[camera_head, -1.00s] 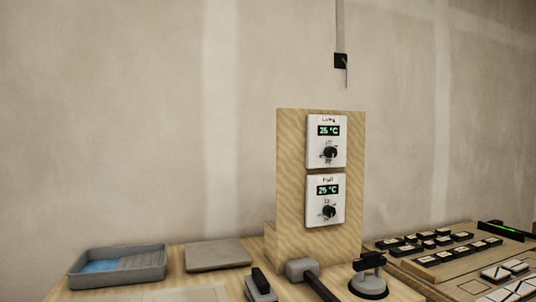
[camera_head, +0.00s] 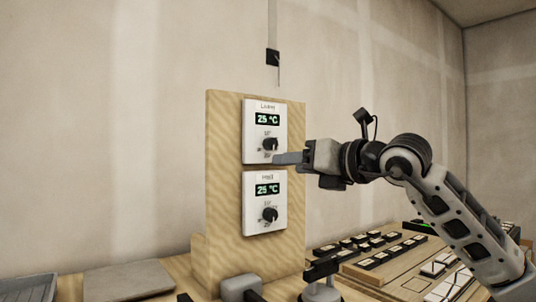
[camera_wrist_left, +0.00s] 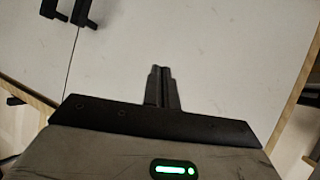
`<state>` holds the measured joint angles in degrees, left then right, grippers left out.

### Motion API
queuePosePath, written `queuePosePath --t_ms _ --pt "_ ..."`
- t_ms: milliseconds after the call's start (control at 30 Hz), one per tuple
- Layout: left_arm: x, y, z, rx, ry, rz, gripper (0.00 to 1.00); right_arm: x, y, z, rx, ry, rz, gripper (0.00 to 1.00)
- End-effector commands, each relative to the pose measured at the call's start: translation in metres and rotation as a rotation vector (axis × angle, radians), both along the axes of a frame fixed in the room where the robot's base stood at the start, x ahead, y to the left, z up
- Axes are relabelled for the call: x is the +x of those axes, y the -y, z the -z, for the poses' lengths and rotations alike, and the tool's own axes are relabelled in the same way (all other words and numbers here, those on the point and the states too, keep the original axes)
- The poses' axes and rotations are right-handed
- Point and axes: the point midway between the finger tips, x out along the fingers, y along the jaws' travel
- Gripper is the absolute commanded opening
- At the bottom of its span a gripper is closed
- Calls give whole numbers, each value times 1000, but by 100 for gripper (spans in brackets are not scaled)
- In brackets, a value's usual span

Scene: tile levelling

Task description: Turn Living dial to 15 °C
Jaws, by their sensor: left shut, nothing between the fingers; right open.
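The Living thermostat (camera_head: 265,107) is the upper white unit on an upright wooden board (camera_head: 223,150). Its display reads 25 °C. Its black dial (camera_head: 270,144) sits below the display. The Hall thermostat (camera_head: 264,228) is mounted below it and also reads 25 °C, with its own black dial (camera_head: 270,215). My right gripper (camera_head: 281,158) is in front of the board, its fingertips just below and right of the Living dial. Contact cannot be told. It is open, though its fingers overlap in this view. My left gripper (camera_wrist_left: 162,72) is shut and empty in the left wrist view.
Rows of black-and-white blocks (camera_head: 370,245) lie on the bench at the right. A grey slab (camera_head: 128,281) and a grey tray (camera_head: 28,288) are at the left. In the left wrist view, pale panels (camera_wrist_left: 220,50) with black handles (camera_wrist_left: 84,12) show.

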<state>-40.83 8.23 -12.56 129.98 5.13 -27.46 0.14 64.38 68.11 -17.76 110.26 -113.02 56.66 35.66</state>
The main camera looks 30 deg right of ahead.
Motion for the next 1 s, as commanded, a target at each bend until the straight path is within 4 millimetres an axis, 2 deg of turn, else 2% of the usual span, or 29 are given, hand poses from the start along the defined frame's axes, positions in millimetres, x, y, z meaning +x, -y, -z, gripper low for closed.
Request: queuePosePath --t_ms 33,100,267,467,800,1000 --pt "0 0 3 -1 1 1 0 -9 21 -16 -25 31 79 51" --pt "-1 1 3 -2 2 1 0 -18 39 -30 -45 54 154 51" --pt "-1 1 -2 -5 1 2 0 -16 53 -41 -53 68 209 51" --pt "-3 1 -11 -7 -8 2 0 19 50 -43 -51 67 204 51" --pt "-5 0 -14 -6 -47 -3 0 92 47 -43 -53 67 204 51" --pt "-3 -1 -18 -11 -52 -9 0 122 47 -42 -54 68 204 51"
